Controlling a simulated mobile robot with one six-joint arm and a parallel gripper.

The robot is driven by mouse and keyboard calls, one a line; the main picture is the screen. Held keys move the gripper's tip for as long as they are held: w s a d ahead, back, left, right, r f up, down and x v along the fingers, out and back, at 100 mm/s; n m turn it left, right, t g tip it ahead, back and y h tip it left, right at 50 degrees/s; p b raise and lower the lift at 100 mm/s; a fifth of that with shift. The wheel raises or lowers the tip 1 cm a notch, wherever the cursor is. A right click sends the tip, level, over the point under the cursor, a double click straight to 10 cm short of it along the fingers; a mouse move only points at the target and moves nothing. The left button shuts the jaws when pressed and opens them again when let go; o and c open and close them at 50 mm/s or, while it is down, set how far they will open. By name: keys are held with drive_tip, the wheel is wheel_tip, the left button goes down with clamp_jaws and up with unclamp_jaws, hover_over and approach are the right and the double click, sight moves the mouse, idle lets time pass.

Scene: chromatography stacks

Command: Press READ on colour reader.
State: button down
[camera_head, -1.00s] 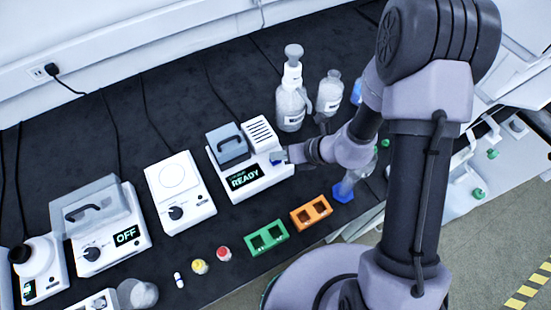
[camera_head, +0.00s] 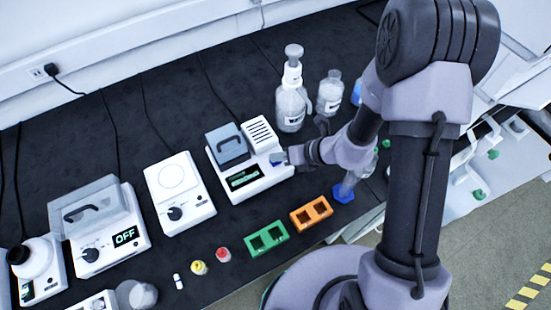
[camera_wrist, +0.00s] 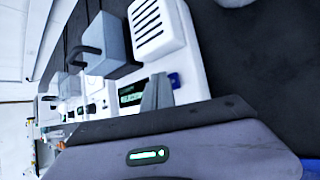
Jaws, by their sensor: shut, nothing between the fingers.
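The colour reader (camera_head: 261,183) is a white box with a grey handled lid and a slotted top, standing mid-bench in the head view. Its dark display (camera_head: 243,177) shows small green marks too fine to read. My gripper (camera_head: 284,157) is shut and empty at the reader's right front corner, by a blue button (camera_head: 276,158). In the wrist view the grey fingertips (camera_wrist: 157,92) are close to the reader's front (camera_wrist: 188,86), beside the blue button (camera_wrist: 175,80). I cannot tell whether they touch it.
A green rack (camera_head: 266,239) and an orange rack (camera_head: 311,214) lie in front of the reader. Bottles (camera_head: 291,105) stand behind my gripper. A white device with a knob (camera_head: 180,193) is to the left. Dark bench behind is mostly clear apart from cables.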

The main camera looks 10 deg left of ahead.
drive_tip(key=shift+r+p, duration=0.5)
drive_tip(key=shift+r, duration=0.25)
drive_tip(key=shift+r, duration=0.1)
wheel_tip(320, 180, up, 5)
drive_tip(key=p, duration=0.4)
idle(0.3)
